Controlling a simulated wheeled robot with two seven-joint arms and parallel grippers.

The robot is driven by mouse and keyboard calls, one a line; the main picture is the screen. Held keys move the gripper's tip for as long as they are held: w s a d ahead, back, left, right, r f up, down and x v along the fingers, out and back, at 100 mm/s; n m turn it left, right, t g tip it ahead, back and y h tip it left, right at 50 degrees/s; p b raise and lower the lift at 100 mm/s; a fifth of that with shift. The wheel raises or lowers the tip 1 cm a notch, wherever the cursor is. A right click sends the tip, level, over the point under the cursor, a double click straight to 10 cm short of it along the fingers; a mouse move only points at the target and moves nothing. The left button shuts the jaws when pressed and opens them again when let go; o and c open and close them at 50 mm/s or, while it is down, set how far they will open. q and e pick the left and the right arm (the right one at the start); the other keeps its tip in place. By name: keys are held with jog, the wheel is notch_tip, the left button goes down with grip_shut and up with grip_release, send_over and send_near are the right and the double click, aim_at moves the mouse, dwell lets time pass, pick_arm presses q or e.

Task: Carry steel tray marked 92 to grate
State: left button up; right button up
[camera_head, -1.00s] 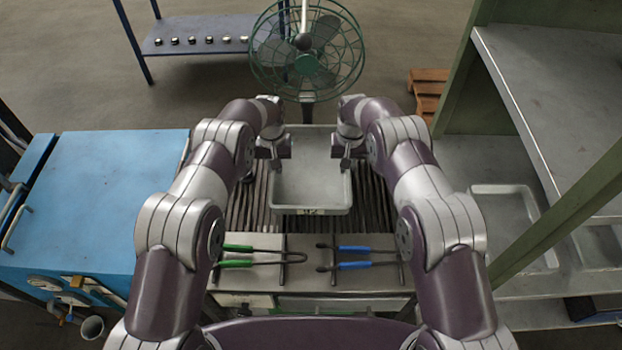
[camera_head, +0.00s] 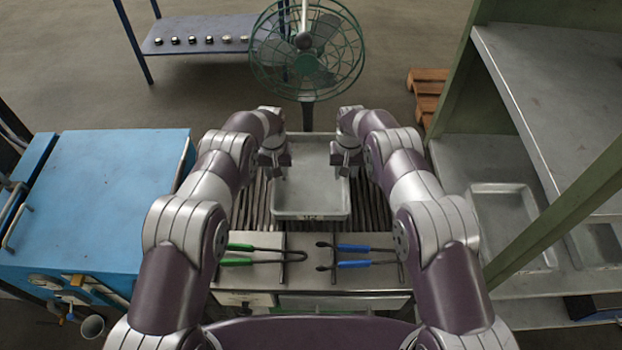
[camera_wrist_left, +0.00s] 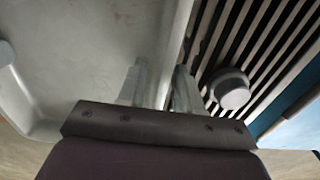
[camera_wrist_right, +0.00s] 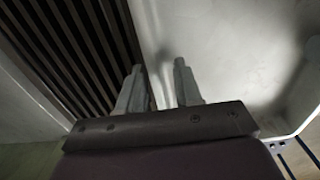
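The grey steel tray (camera_head: 311,216) is level over the slatted grate (camera_head: 368,208) in the head view; its dark front marking is too small to read surely. I cannot tell whether its bottom touches the slats. My left gripper (camera_head: 280,172) is at the tray's left wall. In the left wrist view its fingers (camera_wrist_left: 158,88) straddle the wall, closed on it. My right gripper (camera_head: 339,168) is at the right wall. In the right wrist view its fingers (camera_wrist_right: 160,88) straddle that wall, though the contact is hard to see.
Green-handled tongs (camera_head: 250,255) and blue-handled tongs (camera_head: 352,256) lie in front of the grate. A green fan (camera_head: 306,55) stands behind. A blue cabinet (camera_head: 100,190) is on the left. A green-framed shelf on the right holds another tray (camera_head: 503,190). A round grey knob (camera_wrist_left: 232,92) is beside the grate slats.

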pick_arm(q)
notch_tip(320, 180, up, 12)
pick_arm(e)
notch_tip(320, 180, up, 7)
jog(key=shift+r, duration=0.2)
dwell(0.6)
pick_arm(q)
jog(key=shift+f, duration=0.1)
